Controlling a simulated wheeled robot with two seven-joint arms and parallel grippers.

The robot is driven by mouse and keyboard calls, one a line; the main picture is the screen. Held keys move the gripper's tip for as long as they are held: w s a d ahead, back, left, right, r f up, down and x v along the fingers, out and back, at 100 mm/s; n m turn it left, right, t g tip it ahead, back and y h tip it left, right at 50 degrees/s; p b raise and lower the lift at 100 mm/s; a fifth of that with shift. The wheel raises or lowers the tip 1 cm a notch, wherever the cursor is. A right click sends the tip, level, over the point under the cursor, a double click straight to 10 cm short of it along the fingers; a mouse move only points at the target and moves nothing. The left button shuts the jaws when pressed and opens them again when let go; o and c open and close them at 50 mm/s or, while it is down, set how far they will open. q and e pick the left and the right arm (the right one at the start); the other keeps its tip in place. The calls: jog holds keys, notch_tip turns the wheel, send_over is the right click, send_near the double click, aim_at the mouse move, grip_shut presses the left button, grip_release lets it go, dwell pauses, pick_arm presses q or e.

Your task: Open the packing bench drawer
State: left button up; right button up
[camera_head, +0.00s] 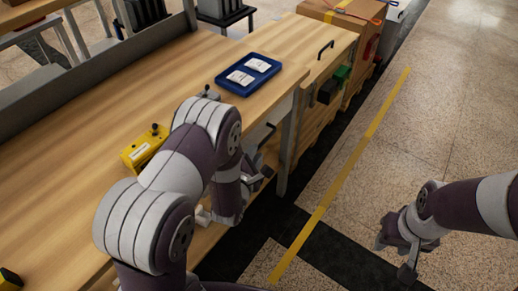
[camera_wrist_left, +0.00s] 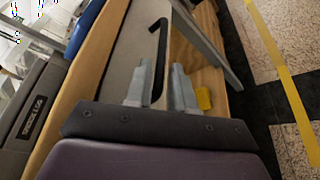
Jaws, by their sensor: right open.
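The packing bench (camera_head: 75,135) has a long wooden top running across the left of the head view. In the left wrist view, a grey drawer front (camera_wrist_left: 128,48) lies under the wooden edge, with a black bar handle (camera_wrist_left: 159,45) on it. My left gripper (camera_wrist_left: 161,80) is open, its two pale fingers apart on either side of the handle's near end. Whether they touch it I cannot tell. In the head view my left arm covers much of the drawer area. My right gripper (camera_head: 394,256) is open and empty above the floor at the right.
A blue tray (camera_head: 228,83) with white packets and a yellow box (camera_head: 140,146) are on the bench top. A wooden cabinet (camera_head: 318,35) with a black handle stands beyond. The speckled floor with a yellow line (camera_head: 345,170) is clear to the right.

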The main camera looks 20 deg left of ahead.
aim_at(260, 147)
pick_arm(q)
jog(key=x, duration=0.4)
jog(key=shift+w+f, duration=0.15)
jog(key=shift+w, duration=0.2)
grip_shut()
pick_arm(e)
jog(key=shift+f, duration=0.4)
pick_arm(q)
jog(key=shift+d+b, duration=0.1)
jog(key=shift+b, duration=0.2)
